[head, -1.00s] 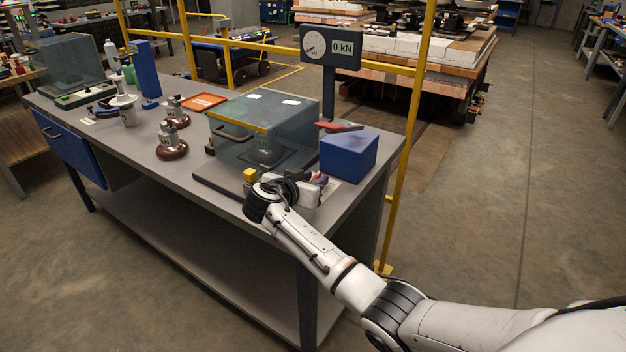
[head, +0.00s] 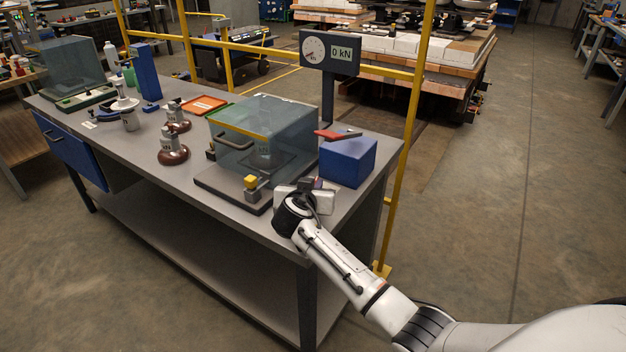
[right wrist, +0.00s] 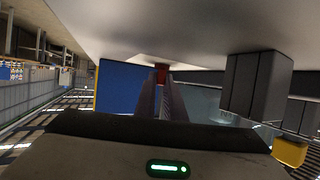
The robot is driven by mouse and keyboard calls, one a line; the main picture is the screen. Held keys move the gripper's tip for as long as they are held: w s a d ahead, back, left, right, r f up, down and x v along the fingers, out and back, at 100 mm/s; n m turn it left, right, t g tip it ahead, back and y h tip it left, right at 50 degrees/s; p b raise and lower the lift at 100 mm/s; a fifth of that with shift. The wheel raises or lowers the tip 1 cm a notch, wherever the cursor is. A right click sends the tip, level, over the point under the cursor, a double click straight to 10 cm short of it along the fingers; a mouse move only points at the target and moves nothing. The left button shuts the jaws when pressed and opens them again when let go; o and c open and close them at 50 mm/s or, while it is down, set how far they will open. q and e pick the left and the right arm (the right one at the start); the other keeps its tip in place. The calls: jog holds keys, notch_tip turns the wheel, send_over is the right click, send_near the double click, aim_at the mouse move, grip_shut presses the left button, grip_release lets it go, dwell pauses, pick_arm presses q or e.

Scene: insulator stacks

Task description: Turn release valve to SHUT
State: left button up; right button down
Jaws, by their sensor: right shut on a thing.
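My right gripper (head: 312,186) reaches in from the right, low at the front of the bench, in front of the blue box (head: 347,162). It is shut on a small part, taken to be the release valve, which the jaws and wrist mostly hide. Its shape and any SHUT mark cannot be made out. In the right wrist view the two fingers (right wrist: 162,100) are close together, with the blue box (right wrist: 118,88) to their left and a red part (right wrist: 161,73) beyond their tips. My left gripper is out of view.
The clear test chamber (head: 262,135) stands left of the box, with a yellow-topped post (head: 251,182) at its front corner. The gauge (head: 330,51) behind reads 0 kN. Brown insulators (head: 172,156) stand farther left. A yellow rail (head: 405,150) runs past the bench's right end.

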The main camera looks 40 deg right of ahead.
jog(key=shift+s+d+r+n+t+y+p, duration=0.1)
jog(key=shift+n+t+y+p, duration=0.3)
jog(key=shift+n+y+p, duration=0.15)
jog(key=shift+s+d+n+t+y+p, duration=0.1)
jog(key=shift+n+t+y+p, duration=0.3)
jog(key=shift+n+y+p, duration=0.15)
jog(key=shift+n+t+y+p, duration=0.4)
jog(key=shift+n+y+p, duration=0.4)
jog(key=shift+f+n+y+p, duration=0.2)
jog(key=shift+n+y+p, duration=0.15)
jog(key=shift+n+y, duration=0.05)
jog(key=c, duration=1.8)
grip_release()
jog(key=shift+c, duration=0.2)
jog(key=shift+s+r, duration=0.1)
jog(key=v, duration=1)
jog(key=shift+s+f+p, duration=0.2)
jog(key=shift+p, duration=0.1)
